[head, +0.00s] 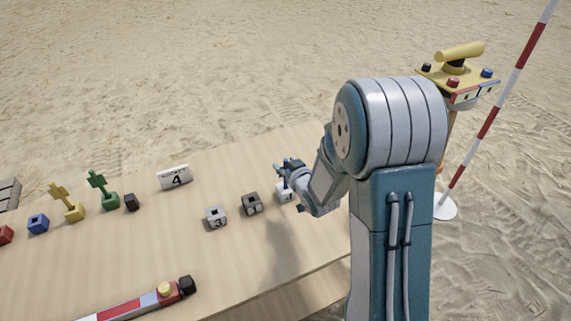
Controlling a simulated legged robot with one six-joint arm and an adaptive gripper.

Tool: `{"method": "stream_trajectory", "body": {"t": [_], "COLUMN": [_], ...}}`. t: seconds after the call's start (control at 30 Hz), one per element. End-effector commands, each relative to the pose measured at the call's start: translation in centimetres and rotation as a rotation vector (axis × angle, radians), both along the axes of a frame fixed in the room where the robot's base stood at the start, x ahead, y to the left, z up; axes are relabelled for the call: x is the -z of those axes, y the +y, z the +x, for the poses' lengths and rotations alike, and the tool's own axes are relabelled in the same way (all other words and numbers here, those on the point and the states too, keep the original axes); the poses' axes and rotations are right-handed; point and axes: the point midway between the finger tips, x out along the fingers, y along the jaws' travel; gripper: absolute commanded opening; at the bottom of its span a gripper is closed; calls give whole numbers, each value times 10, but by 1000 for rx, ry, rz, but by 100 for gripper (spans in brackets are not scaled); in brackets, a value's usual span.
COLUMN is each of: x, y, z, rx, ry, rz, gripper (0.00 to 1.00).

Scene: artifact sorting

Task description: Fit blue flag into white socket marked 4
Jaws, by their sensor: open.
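My gripper (294,179) reaches down at the right part of the table, with its jaws open. A blue piece, apparently the blue flag (287,165), shows at the fingers, just above a white socket (285,195). The fingers partly hide both, so I cannot tell whether the flag is seated in the socket. A dark mark shows on this socket's front, too small and covered to read surely. A white plate marked 4 (174,177) stands farther left on the table.
To the left stand a grey socket (252,204), a light socket marked 3 (215,217), a black block (132,202), a green flag (101,186), a yellow flag (67,202) and a blue socket (38,223). A striped bar (130,308) lies in front. A striped pole (492,115) stands right.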

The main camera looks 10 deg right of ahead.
Motion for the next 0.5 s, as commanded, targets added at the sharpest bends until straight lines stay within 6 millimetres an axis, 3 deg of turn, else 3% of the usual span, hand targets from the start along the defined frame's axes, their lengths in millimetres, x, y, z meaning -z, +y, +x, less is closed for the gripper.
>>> {"method": "stream_trajectory", "body": {"t": [0.5], "x": [-20], "y": [-13], "z": [-65], "rx": [2], "ry": [1], "rz": [-1], "gripper": [58]}}
